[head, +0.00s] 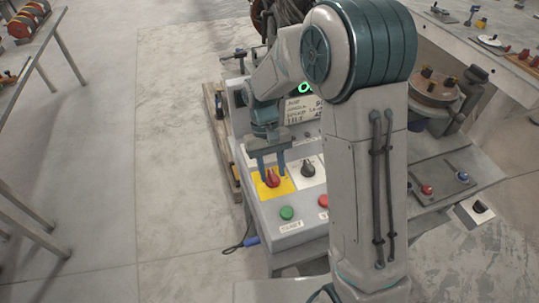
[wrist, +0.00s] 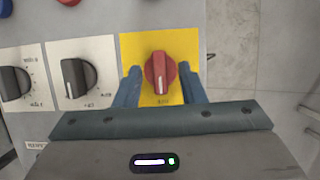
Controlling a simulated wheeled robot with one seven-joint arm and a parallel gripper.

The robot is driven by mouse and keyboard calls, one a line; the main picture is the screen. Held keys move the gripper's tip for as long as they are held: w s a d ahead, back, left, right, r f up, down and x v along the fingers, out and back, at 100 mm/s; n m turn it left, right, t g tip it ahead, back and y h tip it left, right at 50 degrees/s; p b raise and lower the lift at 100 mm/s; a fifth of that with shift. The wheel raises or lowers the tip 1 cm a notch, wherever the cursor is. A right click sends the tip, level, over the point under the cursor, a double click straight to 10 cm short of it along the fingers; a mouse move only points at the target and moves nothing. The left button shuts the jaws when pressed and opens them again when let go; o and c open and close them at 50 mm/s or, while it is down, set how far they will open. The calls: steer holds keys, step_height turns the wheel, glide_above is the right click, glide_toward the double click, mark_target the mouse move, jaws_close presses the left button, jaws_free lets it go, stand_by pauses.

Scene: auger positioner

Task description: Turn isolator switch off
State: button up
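The isolator switch is a red rotary knob (wrist: 160,73) on a yellow plate (wrist: 130,48) of the control panel. In the wrist view its grip bar stands nearly upright, with a pale line along it. The red knob also shows in the head view (head: 272,179). My gripper (wrist: 159,70) is open, with one blue-grey finger on each side of the knob and small gaps visible. In the head view my gripper (head: 272,176) reaches down over the yellow plate. I cannot tell whether a finger touches the knob.
A black selector knob (wrist: 74,77) on a white plate sits beside the yellow plate. A green button (head: 287,213) and a red button (head: 323,201) lie in front. A round turntable (head: 436,88) stands at right. Floor left of the panel is clear.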

steer(key=v, duration=1.3)
steer(key=shift+r+b, duration=0.25)
steer(key=shift+b, duration=0.05)
steer(key=s+d+m+t+y, duration=0.1)
steer(key=s+d+m+t, duration=0.2)
steer(key=s+d+t, duration=0.4)
steer(key=s+d, duration=0.6)
steer(key=s, duration=0.5)
steer(key=shift+s+d+r, duration=0.2)
steer(key=shift+r, duration=0.1)
